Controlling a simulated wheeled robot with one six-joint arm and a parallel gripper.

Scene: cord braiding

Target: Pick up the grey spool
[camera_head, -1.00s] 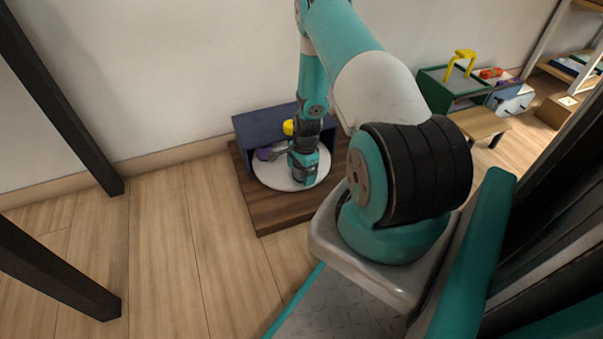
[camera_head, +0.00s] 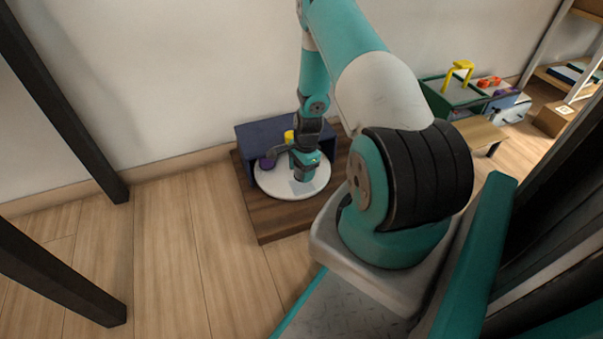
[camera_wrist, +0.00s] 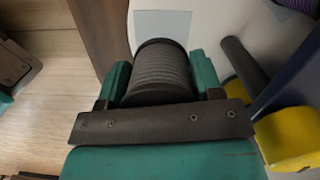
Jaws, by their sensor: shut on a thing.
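The grey spool (camera_wrist: 160,68) has a ribbed grey winding and dark end flanges. In the wrist view it sits between the two teal fingers of my gripper (camera_wrist: 160,80), which are shut on it. In the head view my gripper (camera_head: 304,172) is above the white round disc (camera_head: 268,185), and the spool is hidden by the gripper there. I cannot tell how far the spool is above the disc.
A purple spool (camera_head: 267,163) and a yellow thing (camera_head: 289,136) are close beside my gripper. A dark blue open box (camera_head: 262,132) stands behind on the brown board (camera_head: 275,222).

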